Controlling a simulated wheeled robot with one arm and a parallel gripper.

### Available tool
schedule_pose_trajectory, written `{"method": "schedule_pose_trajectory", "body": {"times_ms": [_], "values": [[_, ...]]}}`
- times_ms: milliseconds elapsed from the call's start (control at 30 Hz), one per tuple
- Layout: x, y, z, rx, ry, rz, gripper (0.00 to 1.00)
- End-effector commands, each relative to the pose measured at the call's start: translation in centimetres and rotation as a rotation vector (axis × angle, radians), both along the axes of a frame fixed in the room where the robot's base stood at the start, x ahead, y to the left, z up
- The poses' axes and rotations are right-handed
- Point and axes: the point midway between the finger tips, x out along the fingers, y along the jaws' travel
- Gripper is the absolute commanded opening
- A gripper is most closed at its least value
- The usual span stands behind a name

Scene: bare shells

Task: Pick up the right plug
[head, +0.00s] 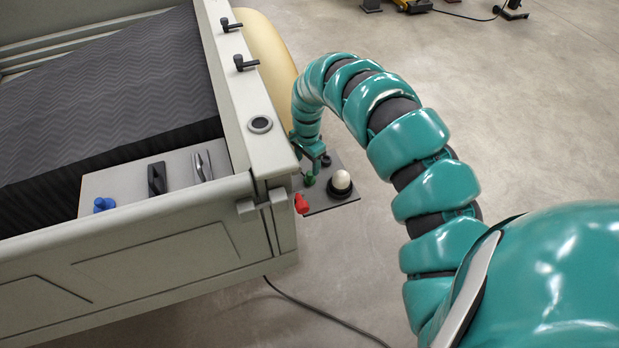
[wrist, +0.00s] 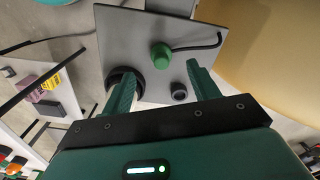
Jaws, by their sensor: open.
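A small grey panel (head: 340,203) sticks out beside the truck bed's corner; it also shows in the wrist view (wrist: 125,45). On it are a green plug-like knob (wrist: 161,55) with a black bent cable or rod beside it, a short black round piece (wrist: 179,92), and a white dome in a black ring (head: 342,182). I cannot tell which piece is the right plug. My gripper (wrist: 162,68) is open and empty. In the wrist view the green knob appears between and just past its fingertips; contact cannot be told. In the head view my gripper (head: 312,157) is over the panel's far left part.
The grey truck bed wall (head: 245,100) stands close left of my arm. A red piece (head: 301,204) sits at the panel's near edge. A cream rounded fender (head: 262,55) is behind. A blue knob (head: 103,204) and two handles lie inside the bed.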

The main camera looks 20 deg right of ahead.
Motion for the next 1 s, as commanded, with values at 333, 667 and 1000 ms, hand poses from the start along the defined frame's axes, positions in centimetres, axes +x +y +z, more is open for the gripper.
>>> {"method": "schedule_pose_trajectory", "body": {"times_ms": [333,667,1000], "values": [[-0.1,0.0,-2.3,0.001,0.003,-0.001,0.60],[0.3,-0.3,-3.2,0.003,-0.002,-0.001,0.60],[0.4,-0.9,-5.4,0.003,0.003,-0.001,0.60]]}}
